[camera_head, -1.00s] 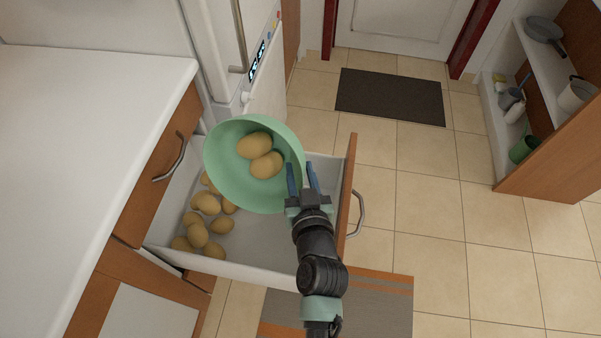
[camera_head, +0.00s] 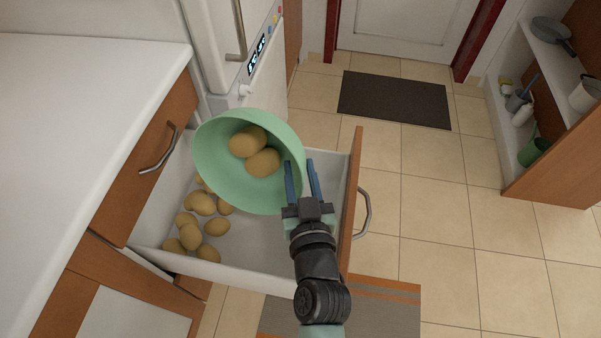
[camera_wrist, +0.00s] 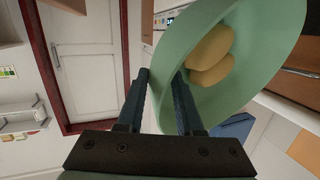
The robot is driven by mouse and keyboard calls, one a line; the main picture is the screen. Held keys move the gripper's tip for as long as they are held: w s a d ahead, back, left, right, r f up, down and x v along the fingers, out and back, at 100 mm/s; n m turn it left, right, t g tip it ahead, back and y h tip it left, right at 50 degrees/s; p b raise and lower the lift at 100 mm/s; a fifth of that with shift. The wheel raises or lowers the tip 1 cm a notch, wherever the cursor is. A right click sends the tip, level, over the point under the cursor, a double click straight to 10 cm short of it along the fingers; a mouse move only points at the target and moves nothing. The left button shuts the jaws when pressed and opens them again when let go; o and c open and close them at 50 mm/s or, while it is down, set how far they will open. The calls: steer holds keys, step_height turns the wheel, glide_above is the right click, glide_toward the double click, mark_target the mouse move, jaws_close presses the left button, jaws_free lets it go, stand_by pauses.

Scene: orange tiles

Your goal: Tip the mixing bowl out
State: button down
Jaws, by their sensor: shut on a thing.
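The green mixing bowl (camera_head: 222,178) is held tilted above the open drawer (camera_head: 255,243). Two potatoes (camera_head: 262,162) rest inside it. Several more potatoes (camera_head: 190,236) lie in the left part of the drawer, and the bowl hides some of the drawer behind it. My gripper (camera_head: 302,167) is shut on the bowl's right rim, with one finger inside and one outside. In the wrist view, the bowl (camera_wrist: 256,70) shows its rim between my fingers (camera_wrist: 160,95), with the two potatoes (camera_wrist: 211,55) inside.
A white counter (camera_head: 80,130) is on the left. A white fridge (camera_head: 255,90) stands behind the drawer. The drawer's wooden front (camera_head: 350,205) faces right. Tiled floor to the right is mostly clear, with a dark mat (camera_head: 394,99) near the door and a shelf unit (camera_head: 550,175) at far right.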

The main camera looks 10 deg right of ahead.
mark_target(297, 192)
steer(key=shift+s+a+f+n+t+b, duration=0.15)
steer(key=shift+s+t+b, duration=0.4)
steer(key=shift+b, duration=1.9)
steer(key=shift+s+a+f+n+t+b, duration=0.2)
steer(key=shift+s+t+b, duration=0.35)
steer(key=shift+b, duration=1.85)
steer(key=shift+s+a+n+t+b, duration=0.1)
steer(key=shift+s+n+t+b, duration=0.3)
steer(key=shift+b, duration=2.05)
steer(key=b, duration=0.2)
steer(key=s+t+b, duration=0.1)
steer(key=b, duration=0.2)
steer(key=shift+s+a+t, duration=0.15)
steer(key=shift+a+t, duration=0.05)
steer(key=shift+t, duration=0.1)
steer(key=shift+s+r+b, duration=0.1)
steer(key=shift+s+b, duration=0.1)
steer(key=shift+b, duration=0.45)
steer(key=shift+y, duration=0.3)
